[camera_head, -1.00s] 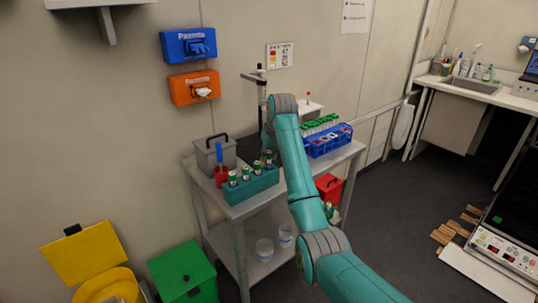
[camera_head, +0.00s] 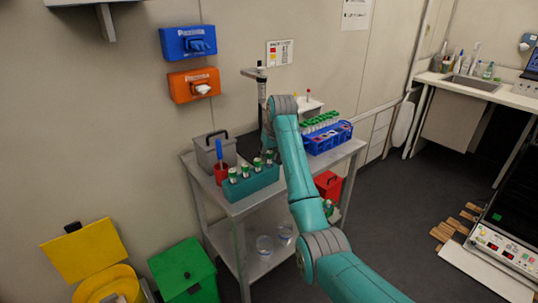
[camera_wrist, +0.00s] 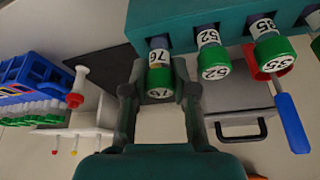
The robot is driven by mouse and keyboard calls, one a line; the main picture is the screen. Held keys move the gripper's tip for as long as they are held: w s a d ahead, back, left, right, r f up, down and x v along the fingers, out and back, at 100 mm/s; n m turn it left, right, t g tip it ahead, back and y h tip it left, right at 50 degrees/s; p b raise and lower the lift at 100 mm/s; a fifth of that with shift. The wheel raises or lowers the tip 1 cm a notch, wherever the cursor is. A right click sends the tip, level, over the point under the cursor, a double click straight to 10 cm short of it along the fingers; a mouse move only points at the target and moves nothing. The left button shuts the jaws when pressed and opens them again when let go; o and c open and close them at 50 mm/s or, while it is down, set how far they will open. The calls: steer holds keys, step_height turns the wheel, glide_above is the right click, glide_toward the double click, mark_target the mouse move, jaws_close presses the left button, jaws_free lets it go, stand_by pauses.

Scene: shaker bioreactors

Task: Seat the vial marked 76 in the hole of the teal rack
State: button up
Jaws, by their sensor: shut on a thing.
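The vial marked 76 (camera_wrist: 159,56) has a green cap with 76 on it and a white label. In the wrist view it is between the two fingers of my gripper (camera_wrist: 160,76), which is shut on it. Its lower end meets the teal rack (camera_wrist: 100,25); how deep it sits in the hole is hidden. The teal rack also shows in the head view (camera_head: 250,187), on the cart, with green-capped vials in a row. There my arm hides the fingers.
Beside vial 76 in the rack stand vials 52 (camera_wrist: 214,65) and 35 (camera_wrist: 270,46). A red cup (camera_head: 221,175) with a blue-handled tool and a grey box (camera_head: 210,155) are close by. A blue rack (camera_head: 328,140) of green-capped tubes stands to the right.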

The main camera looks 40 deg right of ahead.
steer(key=shift+f, duration=0.6)
stand_by(0.7)
steer(key=o, duration=0.9)
steer(key=shift+o, duration=0.2)
steer(key=v, duration=0.7)
steer(key=shift+s+d+r, duration=0.1)
steer(key=shift+s+r, duration=0.05)
steer(key=shift+r, duration=0.1)
